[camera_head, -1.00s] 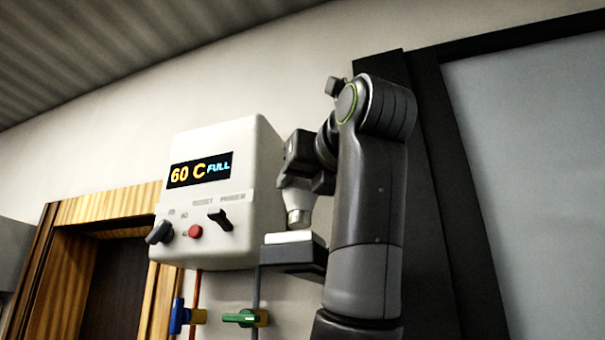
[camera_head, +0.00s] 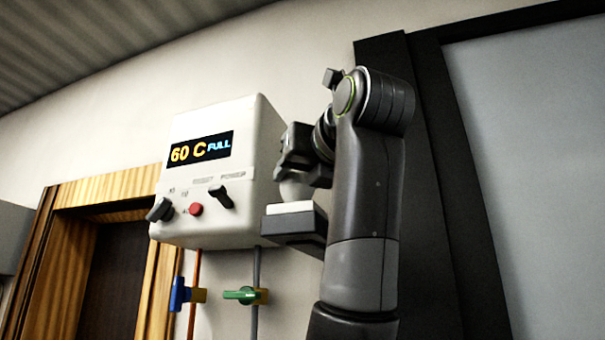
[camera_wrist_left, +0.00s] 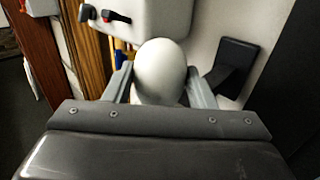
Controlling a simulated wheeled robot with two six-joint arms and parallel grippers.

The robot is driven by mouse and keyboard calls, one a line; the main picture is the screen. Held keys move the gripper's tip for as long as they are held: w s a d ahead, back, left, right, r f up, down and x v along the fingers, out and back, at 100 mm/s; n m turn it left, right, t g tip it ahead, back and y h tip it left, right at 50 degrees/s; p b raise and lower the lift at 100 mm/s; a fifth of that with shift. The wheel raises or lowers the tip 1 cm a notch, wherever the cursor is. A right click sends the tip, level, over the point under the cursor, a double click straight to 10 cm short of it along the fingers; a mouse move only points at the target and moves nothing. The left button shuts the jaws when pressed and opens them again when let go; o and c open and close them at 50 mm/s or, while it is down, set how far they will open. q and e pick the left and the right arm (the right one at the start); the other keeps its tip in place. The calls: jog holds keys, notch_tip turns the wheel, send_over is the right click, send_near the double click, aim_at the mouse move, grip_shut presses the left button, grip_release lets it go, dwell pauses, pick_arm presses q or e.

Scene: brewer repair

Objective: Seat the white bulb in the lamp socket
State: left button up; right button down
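The white bulb (camera_wrist_left: 160,70) fills the space between the two fingers of my left gripper (camera_head: 296,178) in the left wrist view, a finger close against each side. In the head view the bulb (camera_head: 294,190) is partly hidden by the gripper and stands upright, directly over the lamp socket's white top (camera_head: 290,208). Its metal base is out of sight, and the bulb's lower end meets the white top. The socket's dark bracket (camera_head: 292,228) is beside the brewer box; its wall plate (camera_wrist_left: 238,55) shows in the left wrist view. My right gripper is not in view.
The white brewer box (camera_head: 245,150) is close left of the gripper, with a display reading 60 C FULL (camera_head: 201,150), knobs and a red button (camera_head: 196,209). Blue (camera_head: 178,294) and green (camera_head: 240,295) valve handles hang below. A dark frame (camera_head: 400,130) stands behind my arm.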

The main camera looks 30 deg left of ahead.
pick_arm(q)
jog(key=o, duration=0.5)
